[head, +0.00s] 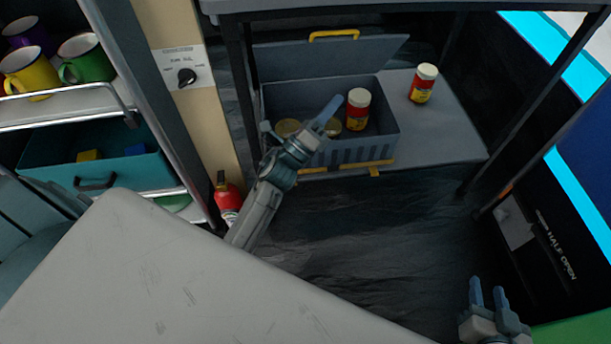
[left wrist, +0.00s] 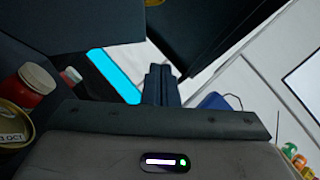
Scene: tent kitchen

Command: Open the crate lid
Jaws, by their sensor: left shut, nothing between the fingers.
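The grey crate (head: 365,148) stands on a low shelf under a table. Its lid (head: 330,58) is raised and stands up at the crate's back, with a yellow handle (head: 334,35) along its top edge. Inside the crate are a red jar with a cream cap (head: 358,108) and round tins (head: 288,128). My left gripper (head: 328,112) is shut and empty over the crate's opening, apart from the lid. Its closed fingers show in the left wrist view (left wrist: 161,85). My right gripper (head: 489,292) is open and empty at the lower right, away from the crate.
A second red jar (head: 423,84) stands on the shelf right of the crate. Table legs (head: 240,90) flank the space. A red extinguisher-like bottle (head: 228,196) stands left of my left arm. A large pale surface (head: 180,280) fills the lower left. The dark floor ahead is clear.

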